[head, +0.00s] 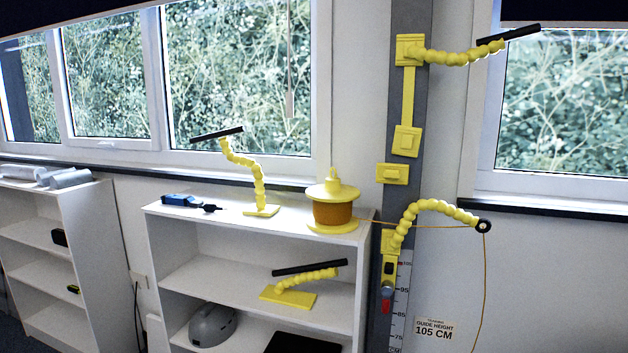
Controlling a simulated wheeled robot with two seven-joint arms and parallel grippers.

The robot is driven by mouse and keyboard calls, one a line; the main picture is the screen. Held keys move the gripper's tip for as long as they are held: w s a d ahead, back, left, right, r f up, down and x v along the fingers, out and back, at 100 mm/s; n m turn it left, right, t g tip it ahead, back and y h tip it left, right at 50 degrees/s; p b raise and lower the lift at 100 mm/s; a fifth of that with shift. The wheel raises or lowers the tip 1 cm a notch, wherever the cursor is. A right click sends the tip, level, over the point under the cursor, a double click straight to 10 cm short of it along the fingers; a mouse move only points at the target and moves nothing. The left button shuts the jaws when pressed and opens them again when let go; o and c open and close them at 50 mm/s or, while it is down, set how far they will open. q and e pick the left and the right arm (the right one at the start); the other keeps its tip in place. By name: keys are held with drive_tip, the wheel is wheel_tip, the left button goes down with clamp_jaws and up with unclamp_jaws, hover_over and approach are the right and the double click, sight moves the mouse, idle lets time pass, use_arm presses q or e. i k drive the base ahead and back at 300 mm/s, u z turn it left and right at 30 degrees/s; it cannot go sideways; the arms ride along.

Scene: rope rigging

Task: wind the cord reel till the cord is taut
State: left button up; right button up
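The cord reel (333,213) stands upright on the right end of the white shelf's top. It has yellow flanges, a yellow knob (333,181) on top and orange-brown cord wound around its middle. The cord (430,227) runs right from the reel, past the grey post, to a small black pulley (483,226) at the tip of a yellow segmented arm. Beyond the pulley the cord (482,290) hangs down in a slight curve and leaves the bottom of the head view; its lower end is hidden. Neither of my grippers is in view.
The white shelf (255,230) also bears a yellow jointed stand (258,190) and a blue tool (185,201). The grey post (408,200) carries yellow brackets and a height scale (401,290). A sign (434,329) reads "guide height 105 cm". Windows line the wall.

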sight(332, 201)
drive_tip(key=u, duration=0.5)
drive_tip(key=i, duration=1.6)
drive_tip(key=z, duration=0.8)
